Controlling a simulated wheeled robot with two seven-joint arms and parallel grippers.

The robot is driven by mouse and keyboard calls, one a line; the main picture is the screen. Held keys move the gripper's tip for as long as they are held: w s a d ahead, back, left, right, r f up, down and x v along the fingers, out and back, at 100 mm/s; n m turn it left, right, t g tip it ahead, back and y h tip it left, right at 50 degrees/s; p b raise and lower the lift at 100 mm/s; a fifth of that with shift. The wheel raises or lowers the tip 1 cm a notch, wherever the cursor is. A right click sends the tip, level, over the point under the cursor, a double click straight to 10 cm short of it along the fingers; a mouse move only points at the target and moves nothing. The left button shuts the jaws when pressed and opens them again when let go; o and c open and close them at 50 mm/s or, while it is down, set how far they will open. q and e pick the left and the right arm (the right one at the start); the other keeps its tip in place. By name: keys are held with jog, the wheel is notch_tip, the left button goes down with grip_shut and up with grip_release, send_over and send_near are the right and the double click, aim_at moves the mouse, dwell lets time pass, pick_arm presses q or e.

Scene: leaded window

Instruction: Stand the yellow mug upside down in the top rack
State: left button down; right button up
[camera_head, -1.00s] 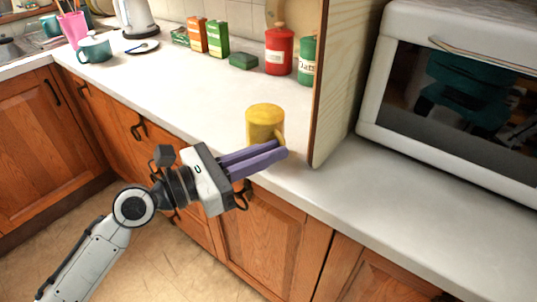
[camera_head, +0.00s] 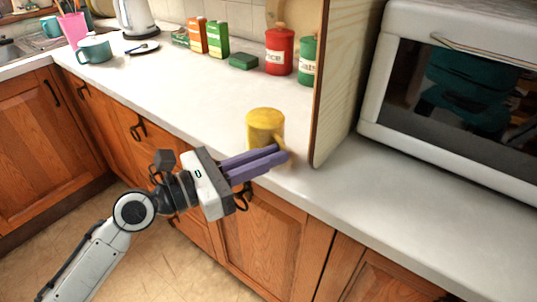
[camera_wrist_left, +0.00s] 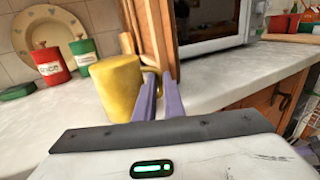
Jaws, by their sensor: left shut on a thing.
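The yellow mug (camera_head: 265,129) is at the front edge of the white counter, beside the end of an upright wooden panel. A smooth, closed yellow face is on top, so it looks base up. My left gripper (camera_head: 284,156) has its purple fingers shut on the mug's handle side. In the left wrist view the mug (camera_wrist_left: 117,88) stands left of the fingers (camera_wrist_left: 160,82) and looks slightly tilted. I cannot tell whether it touches the counter. The top rack is not clearly in view; a bit of white wire rack (camera_wrist_left: 305,122) shows at the right edge there.
The wooden panel (camera_head: 345,80) rises close right of the mug, with a white microwave (camera_head: 450,90) beyond. A red canister (camera_head: 279,52), a green canister (camera_head: 308,62) and boxes stand at the back. A teal mug (camera_head: 94,50) is far left. The counter's middle is clear.

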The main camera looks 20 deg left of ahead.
pick_arm(q)
jog(key=c, duration=1.8)
grip_release()
jog(key=shift+o, duration=0.2)
jog(key=shift+f, duration=0.15)
